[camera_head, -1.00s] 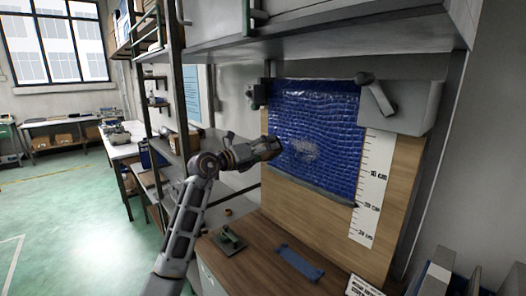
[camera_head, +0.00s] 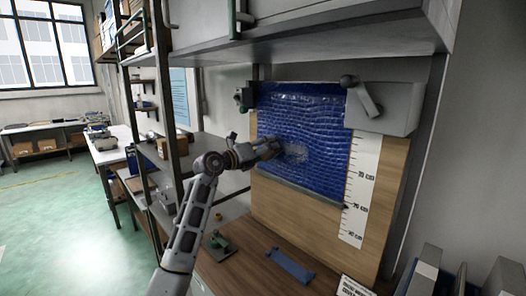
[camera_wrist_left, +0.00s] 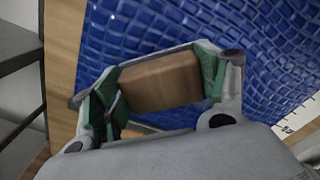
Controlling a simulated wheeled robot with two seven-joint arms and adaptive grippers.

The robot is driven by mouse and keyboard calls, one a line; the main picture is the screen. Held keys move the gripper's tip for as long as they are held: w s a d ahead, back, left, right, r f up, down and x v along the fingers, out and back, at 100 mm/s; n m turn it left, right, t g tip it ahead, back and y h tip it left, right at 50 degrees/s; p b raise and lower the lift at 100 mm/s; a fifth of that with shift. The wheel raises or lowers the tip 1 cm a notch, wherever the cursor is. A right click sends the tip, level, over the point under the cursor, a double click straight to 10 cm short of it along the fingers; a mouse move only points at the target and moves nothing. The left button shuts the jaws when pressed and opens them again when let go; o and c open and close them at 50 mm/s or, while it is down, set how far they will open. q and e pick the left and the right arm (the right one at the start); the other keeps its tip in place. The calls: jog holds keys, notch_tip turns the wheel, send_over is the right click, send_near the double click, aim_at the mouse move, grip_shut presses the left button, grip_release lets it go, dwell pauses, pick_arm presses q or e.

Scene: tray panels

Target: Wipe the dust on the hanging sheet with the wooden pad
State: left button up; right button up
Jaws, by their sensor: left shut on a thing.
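The blue hanging sheet (camera_head: 320,125) has a grid of raised squares and hangs in front of a wooden board. In the left wrist view, the green-lined fingers of my left gripper (camera_wrist_left: 160,88) are shut on the brown wooden pad (camera_wrist_left: 160,80). The blue sheet (camera_wrist_left: 185,25) fills the background there. I cannot tell whether the pad touches it. My right gripper is out of view.
A grey roller housing with a crank (camera_head: 368,98) is at the sheet's upper right. A white scale strip (camera_head: 362,190) runs down the board (camera_head: 295,208). A shelf (camera_head: 320,40) overhangs above.

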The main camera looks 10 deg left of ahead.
aim_at(282, 150)
pick_arm(q)
jog(key=shift+p+x, duration=0.5)
jog(key=shift+x, duration=0.65)
dwell(1.4)
jog(key=shift+s+d+p, duration=1.05)
jog(key=shift+d+p, duration=0.2)
jog(key=shift+d, duration=0.1)
jog(key=shift+s+d+r+p, duration=0.1)
jog(key=shift+s+d+p, duration=0.15)
jog(key=shift+d+p, duration=0.25)
jog(key=shift+s+d+r+p, duration=0.1)
jog(key=shift+s+d+p, duration=0.15)
jog(key=shift+d+p, duration=0.2)
jog(key=shift+s+d+f+p, duration=0.15)
jog(key=shift+s+d+p, duration=0.2)
jog(key=shift+d, duration=0.2)
jog(key=shift+d, duration=0.1)
